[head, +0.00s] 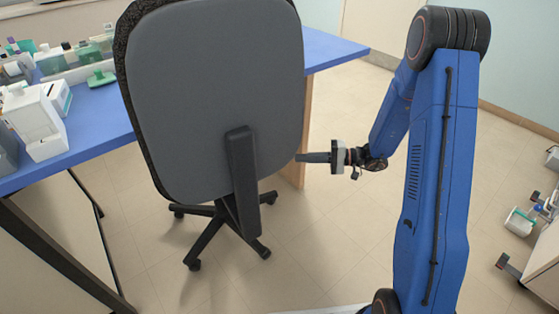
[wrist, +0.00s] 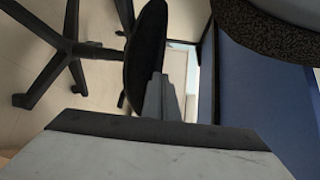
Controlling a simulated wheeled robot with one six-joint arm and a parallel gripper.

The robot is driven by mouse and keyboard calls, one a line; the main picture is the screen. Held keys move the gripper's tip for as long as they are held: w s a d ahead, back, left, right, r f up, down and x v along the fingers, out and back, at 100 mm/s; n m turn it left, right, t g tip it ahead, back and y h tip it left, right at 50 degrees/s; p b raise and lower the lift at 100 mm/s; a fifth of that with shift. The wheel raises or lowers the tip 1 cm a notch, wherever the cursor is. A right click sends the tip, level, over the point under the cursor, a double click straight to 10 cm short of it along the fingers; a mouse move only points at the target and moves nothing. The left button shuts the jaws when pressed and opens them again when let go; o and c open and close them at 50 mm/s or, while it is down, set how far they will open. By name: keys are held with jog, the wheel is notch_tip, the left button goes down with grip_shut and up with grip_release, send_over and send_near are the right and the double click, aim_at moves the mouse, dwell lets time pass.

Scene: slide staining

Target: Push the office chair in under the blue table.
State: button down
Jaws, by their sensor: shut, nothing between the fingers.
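The office chair (head: 215,90) stands with its grey back towards me in the head view, in front of the blue table (head: 325,48). Its black five-star base (head: 212,225) rests on the floor, close to the table's front side. The chair back hides part of the tabletop, and the seat is hidden in the head view. My gripper (head: 300,157) is shut and empty at the right edge of the chair back; I cannot tell whether it touches. In the wrist view the gripper (wrist: 165,85) points towards the dark seat (wrist: 146,55), with base legs (wrist: 60,45) at left.
Bottles and a white device (head: 35,120) stand on the table's left part. A wooden table end panel (head: 298,125) is just behind my gripper. Equipment on a wheeled stand (head: 535,225) is at far right. The floor between is clear.

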jog(key=w+d+f+m+t, duration=0.2)
jog(key=w+d+f+t, duration=0.25)
jog(key=f, duration=0.25)
jog(key=s+a+x, duration=0.1)
jog(key=s+x, duration=0.1)
jog(key=x, duration=1.1)
jog(key=shift+s+a, duration=0.2)
jog(key=shift+g, duration=0.25)
jog(key=shift+s+a+f, duration=0.1)
jog(key=shift+s+a, duration=0.3)
jog(key=shift+a, duration=0.4)
jog(key=shift+w, duration=0.1)
